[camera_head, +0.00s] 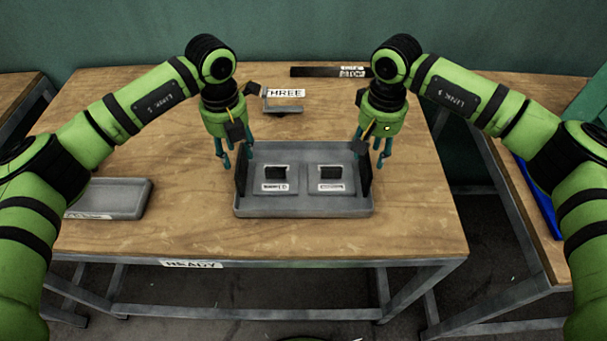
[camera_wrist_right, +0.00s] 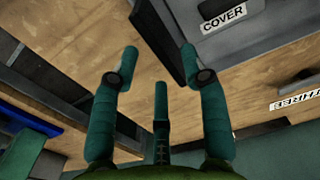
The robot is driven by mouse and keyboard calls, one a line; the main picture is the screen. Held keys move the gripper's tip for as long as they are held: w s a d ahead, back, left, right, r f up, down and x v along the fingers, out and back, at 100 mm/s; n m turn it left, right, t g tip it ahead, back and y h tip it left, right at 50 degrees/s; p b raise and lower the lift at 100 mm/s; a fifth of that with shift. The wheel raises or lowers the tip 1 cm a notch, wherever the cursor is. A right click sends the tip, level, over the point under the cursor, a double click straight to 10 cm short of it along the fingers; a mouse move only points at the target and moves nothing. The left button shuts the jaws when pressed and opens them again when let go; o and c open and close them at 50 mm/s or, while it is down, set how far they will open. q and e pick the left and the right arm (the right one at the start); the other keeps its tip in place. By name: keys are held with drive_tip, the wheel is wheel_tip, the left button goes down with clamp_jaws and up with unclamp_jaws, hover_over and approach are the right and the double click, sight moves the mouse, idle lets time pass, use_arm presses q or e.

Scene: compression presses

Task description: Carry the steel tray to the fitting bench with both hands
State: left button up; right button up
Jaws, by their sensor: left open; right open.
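The grey steel tray (camera_head: 305,209) lies flat on the wooden table. It has an upright dark handle at each end and holds two grey blocks with dark knobs and white labels. My left gripper (camera_head: 232,168) is open above the tray's left end, close to the left handle (camera_head: 241,172). My right gripper (camera_head: 372,160) is open above the right end, close to the right handle (camera_head: 365,175). In the right wrist view, the open fingers of my right gripper (camera_wrist_right: 155,70) have the dark handle (camera_wrist_right: 165,38) between them, and a "COVER" label shows beyond. I cannot tell whether any finger touches.
A smaller grey tray (camera_head: 125,197) lies on the left of the table (camera_head: 190,228). A grey fixture by the "THREE" label (camera_head: 286,93) and a black bar (camera_head: 315,72) are at the back. Another bench with a blue item (camera_head: 538,195) stands to the right. The table front is clear.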

sight(238, 160)
use_arm(q)
drive_tip(key=shift+f, duration=2)
use_arm(e)
drive_tip(key=shift+f, duration=2.05)
use_arm(q)
drive_tip(key=shift+c, duration=0.4)
use_arm(e)
drive_tip(key=shift+c, duration=0.4)
use_arm(q)
clamp_jaws()
use_arm(e)
clamp_jaws()
use_arm(q)
drive_tip(key=shift+w+r, duration=0.1)
drive_tip(key=shift+r, duration=0.1)
use_arm(e)
drive_tip(key=shift+w+r, duration=0.1)
drive_tip(key=shift+r, duration=0.1)
